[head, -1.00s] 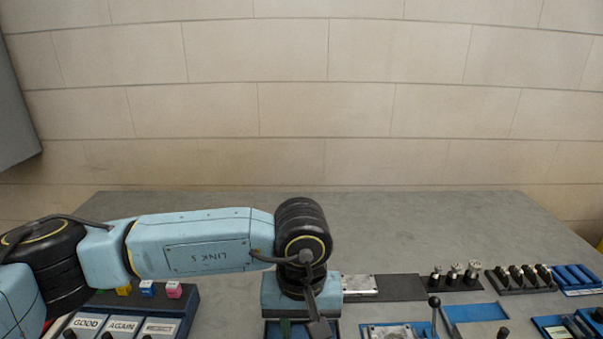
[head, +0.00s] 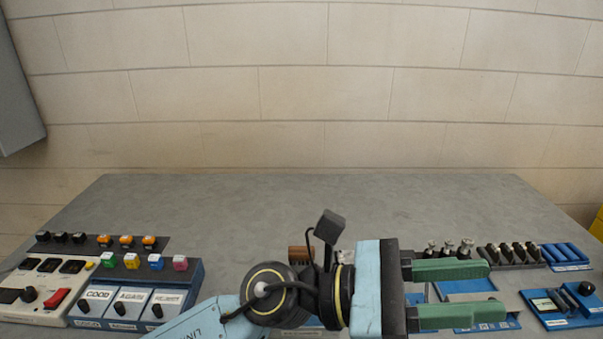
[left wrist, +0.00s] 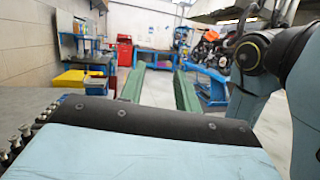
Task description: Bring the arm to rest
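My left gripper (head: 494,291) points to the right at the lower right of the head view. Its two green fingers are apart with nothing held between them, so it is open. It lies in front of the bench's equipment and hides part of it. The left wrist view also shows the open gripper (left wrist: 160,72), pointing out past the bench into the room. My left arm (head: 205,320) comes in from the bottom, bent at the wrist. My right gripper is in neither view.
The grey bench (head: 300,200) is clear at the back. A button box (head: 190,285) and a switch panel (head: 50,285) stand at left. Black-topped plungers (head: 448,248), blue cylinders (head: 567,252) and a blue fixture (head: 565,305) are at right.

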